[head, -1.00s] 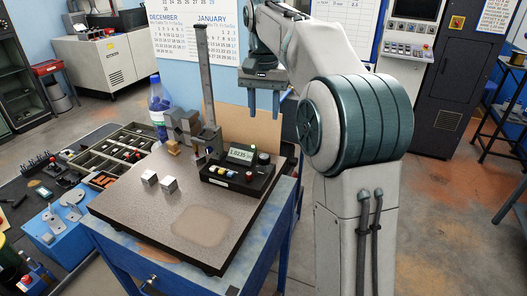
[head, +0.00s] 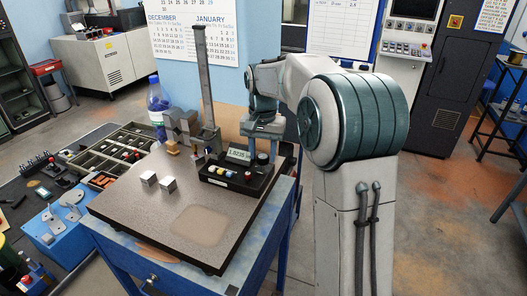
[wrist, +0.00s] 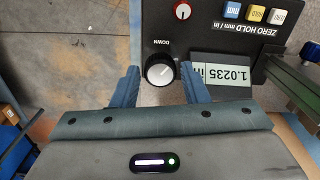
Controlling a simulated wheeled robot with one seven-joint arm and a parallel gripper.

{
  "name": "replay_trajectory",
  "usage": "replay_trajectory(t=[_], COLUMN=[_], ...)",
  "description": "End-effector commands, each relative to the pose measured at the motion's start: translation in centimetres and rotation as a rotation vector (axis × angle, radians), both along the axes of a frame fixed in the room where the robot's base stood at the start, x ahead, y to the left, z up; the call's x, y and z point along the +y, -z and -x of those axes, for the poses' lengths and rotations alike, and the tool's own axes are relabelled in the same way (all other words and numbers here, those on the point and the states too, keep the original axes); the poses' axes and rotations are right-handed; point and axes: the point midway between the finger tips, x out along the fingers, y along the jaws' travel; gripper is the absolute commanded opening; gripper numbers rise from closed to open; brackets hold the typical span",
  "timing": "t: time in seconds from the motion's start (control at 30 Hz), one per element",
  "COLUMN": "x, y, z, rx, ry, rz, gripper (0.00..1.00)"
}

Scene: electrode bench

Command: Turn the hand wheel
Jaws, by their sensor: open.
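The hand wheel (wrist: 160,71) is a small dark knob with a light, marked top, beside the word DOWN on the height gauge's black control box (wrist: 216,30). In the head view my gripper (head: 263,148) points down over the right end of the control box (head: 235,183), and the wheel is mostly hidden there. The display (wrist: 236,78) reads 1.0235 in.
The gauge's upright column (head: 207,85) stands left of my gripper on the speckled plate (head: 130,205). Two metal blocks (head: 158,180) lie on the plate. A bottle (head: 157,105) and parts tray (head: 107,153) are farther left. The plate's front is clear.

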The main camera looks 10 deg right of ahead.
Motion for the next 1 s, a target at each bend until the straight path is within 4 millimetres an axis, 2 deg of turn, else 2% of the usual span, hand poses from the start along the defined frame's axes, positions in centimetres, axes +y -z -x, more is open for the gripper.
replay_trajectory(t=[0.3,0.33,0.43,0.47,0.67,1.0], x=[0.00,0.00,-0.01,-0.02,-0.02,-0.01], y=[0.37,0.36,0.35,0.35,0.30,0.27], z=[0.04,0.04,0.03,0.03,0.03,0.00], rx=[0.001,0.001,0.001,0.001,0.001,0.000], ry=[0.000,0.000,0.000,0.001,-0.027,-0.262], rz=[0.000,0.000,0.000,0.000,0.000,0.000], gripper=[0.40,0.38,0.10,0.08,0.08,0.08])
